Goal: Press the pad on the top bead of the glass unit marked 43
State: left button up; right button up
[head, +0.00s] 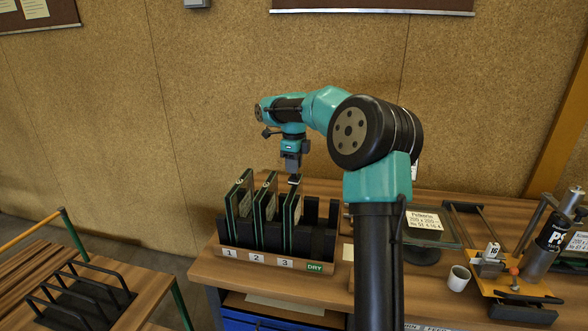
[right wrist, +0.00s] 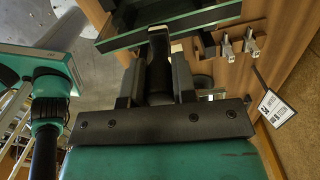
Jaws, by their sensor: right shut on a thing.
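My right gripper (head: 292,164) points down above the glass rack. It is shut on a small dark block, which I take to be the pad (head: 294,179); in the right wrist view the pad (right wrist: 158,62) shows between the fingers. Upright glass units with dark frames and green edges stand in the rack: one at slot 1 (head: 240,207), one at slot 2 (head: 265,212), one at slot 3 (head: 292,217). The pad is just above the slot 3 unit; I cannot tell whether they touch. No mark 43 is legible. My left gripper is not in view.
The rack (head: 320,255) has a DRY section at its right with no glass unit visible. On the bench stand a labelled plate (head: 424,222), a white cup (head: 459,278) and a yellow-based fixture (head: 510,283). A black slotted rack (head: 75,298) sits on the lower left table.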

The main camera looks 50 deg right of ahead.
jog(key=shift+r, duration=2.7)
